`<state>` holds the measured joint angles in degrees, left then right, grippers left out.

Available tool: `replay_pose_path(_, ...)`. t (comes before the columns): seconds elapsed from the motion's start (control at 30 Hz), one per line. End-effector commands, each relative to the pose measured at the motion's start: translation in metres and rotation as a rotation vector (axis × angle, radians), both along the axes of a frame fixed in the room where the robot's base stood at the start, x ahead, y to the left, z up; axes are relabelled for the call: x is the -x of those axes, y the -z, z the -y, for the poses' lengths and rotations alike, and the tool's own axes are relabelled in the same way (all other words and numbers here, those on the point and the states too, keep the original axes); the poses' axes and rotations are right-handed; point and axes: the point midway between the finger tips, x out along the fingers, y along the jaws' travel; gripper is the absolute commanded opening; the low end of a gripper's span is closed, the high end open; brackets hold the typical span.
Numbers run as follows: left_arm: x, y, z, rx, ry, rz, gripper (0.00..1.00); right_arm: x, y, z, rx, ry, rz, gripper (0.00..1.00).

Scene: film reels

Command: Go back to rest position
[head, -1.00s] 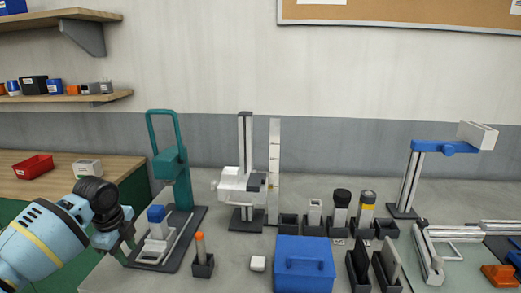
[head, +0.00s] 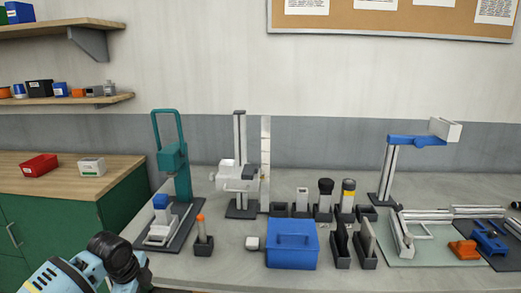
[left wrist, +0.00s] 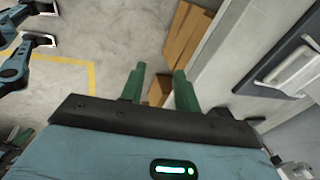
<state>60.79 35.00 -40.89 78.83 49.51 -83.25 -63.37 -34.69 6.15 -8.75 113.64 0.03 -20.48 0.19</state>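My left arm comes in at the lower left of the head view, in front of the workbench, with its gripper out of that picture or hidden at the bottom edge. In the left wrist view my left gripper (left wrist: 158,88) shows two green fingers standing apart with nothing between them. Below them are the concrete floor and brown boxes (left wrist: 187,45). My right gripper is not clearly seen in the head view.
The workbench (head: 215,262) holds a teal press (head: 173,160), a white stand (head: 238,175), a blue box (head: 292,246), several small black holders and a blue-armed stand (head: 415,141). A green cabinet (head: 120,205) with a red bin (head: 38,165) stands left.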

Motion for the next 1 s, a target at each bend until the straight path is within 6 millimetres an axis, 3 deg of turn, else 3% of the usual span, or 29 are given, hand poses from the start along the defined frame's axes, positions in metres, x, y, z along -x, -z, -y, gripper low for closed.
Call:
replay_pose_path(0.03,0.010,0.020,0.012,0.024,-0.017,0.001,0.32,-0.002,-0.002,0.000,0.000,0.000,0.006,0.00)
replay_pose_path(0.2,0.044,0.077,0.053,0.129,-0.115,0.036,0.32,-0.003,-0.004,0.001,0.002,-0.003,0.010,0.00)
replay_pose_path(0.5,0.124,0.152,0.109,0.346,-0.359,0.085,0.32,-0.002,-0.007,0.004,0.012,-0.011,0.012,0.00)
replay_pose_path(0.77,0.206,0.187,0.133,0.520,-0.620,0.119,0.32,-0.005,-0.011,0.005,0.012,-0.012,0.020,0.00)
replay_pose_path(1.0,0.287,0.197,0.132,0.643,-0.878,0.159,0.32,-0.009,-0.015,0.005,0.012,-0.010,0.030,0.00)
